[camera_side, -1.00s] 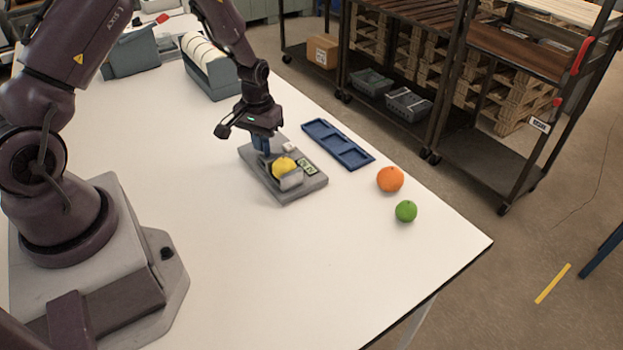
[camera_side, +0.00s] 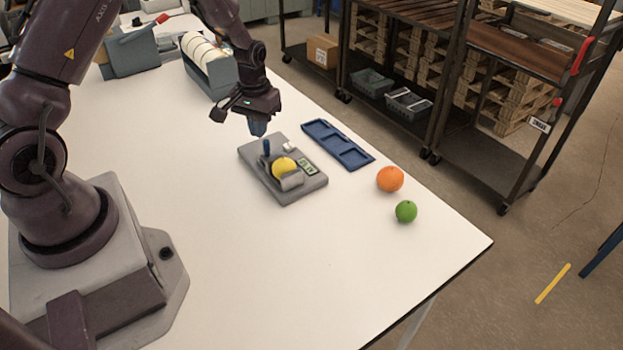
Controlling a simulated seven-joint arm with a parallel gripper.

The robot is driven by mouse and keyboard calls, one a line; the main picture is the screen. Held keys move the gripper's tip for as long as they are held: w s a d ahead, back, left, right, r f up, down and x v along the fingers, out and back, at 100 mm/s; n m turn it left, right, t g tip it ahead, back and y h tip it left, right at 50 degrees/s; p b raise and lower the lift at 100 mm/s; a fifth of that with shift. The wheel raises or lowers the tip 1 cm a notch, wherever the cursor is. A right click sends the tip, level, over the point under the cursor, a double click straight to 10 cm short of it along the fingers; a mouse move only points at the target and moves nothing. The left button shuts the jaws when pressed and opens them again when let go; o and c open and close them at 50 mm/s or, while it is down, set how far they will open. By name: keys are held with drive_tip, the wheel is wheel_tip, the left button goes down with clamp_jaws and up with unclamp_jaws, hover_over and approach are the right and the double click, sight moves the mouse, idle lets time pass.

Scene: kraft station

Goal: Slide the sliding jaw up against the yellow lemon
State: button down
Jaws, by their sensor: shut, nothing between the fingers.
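The yellow lemon (camera_side: 283,167) sits on the grey gauge base (camera_side: 300,193), against a light grey block (camera_side: 291,181) on its near side. The sliding jaw (camera_side: 266,152), with a blue upright part, stands on the base just behind and left of the lemon. Whether it touches the lemon is too small to tell. My gripper (camera_side: 258,130) is shut and empty, raised above the far left end of the base, just above the sliding jaw and apart from it.
A blue compartment tray (camera_side: 338,144) lies right of the base. An orange (camera_side: 390,179) and a green lime (camera_side: 406,211) lie farther right near the table edge. A grey rack with white rolls (camera_side: 210,68) stands behind. The near middle of the white table (camera_side: 260,260) is clear.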

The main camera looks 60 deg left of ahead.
wheel_tip(320, 180, up, 4)
drive_tip(key=shift+f, duration=0.2)
idle(0.4)
drive_tip(key=s+d+r+m+t, duration=0.2)
drive_tip(key=s+d+r, duration=0.6)
drive_tip(key=r, duration=0.4)
drive_tip(key=s+d+r+m+t, duration=0.3)
drive_tip(key=s+d+r, duration=0.5)
drive_tip(key=r, duration=0.4)
drive_tip(key=shift+s+d+m+t, duration=0.3)
drive_tip(key=shift+s+m, duration=0.2)
drive_tip(key=shift+s, duration=0.35)
drive_tip(key=c, duration=1.8)
unclamp_jaws()
drive_tip(key=shift+c, duration=0.2)
